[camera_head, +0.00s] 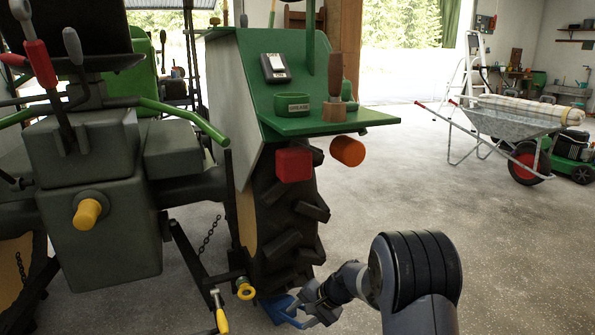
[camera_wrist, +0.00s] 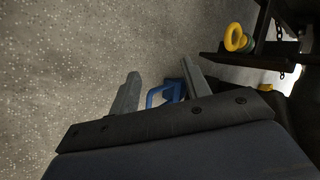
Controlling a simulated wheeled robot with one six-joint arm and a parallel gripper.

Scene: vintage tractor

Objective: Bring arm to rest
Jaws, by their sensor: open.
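My arm reaches from the lower right toward the foot of the tractor's rear wheel in the head view. My gripper (camera_head: 312,308) is low, near the floor, beside a blue object (camera_head: 280,308) at the base of the tyre. In the wrist view my gripper (camera_wrist: 160,85) has its two grey fingers spread apart. The blue object (camera_wrist: 158,93), with a handle-like loop, shows between and beyond the fingers. I cannot tell whether a finger touches it.
The green tractor with its big black tyre (camera_head: 285,220) stands close on the left. A yellow ring (camera_head: 246,291) hangs near the wheel; it also shows in the wrist view (camera_wrist: 236,38). A wheelbarrow (camera_head: 510,120) stands at the back right. Concrete floor at right is clear.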

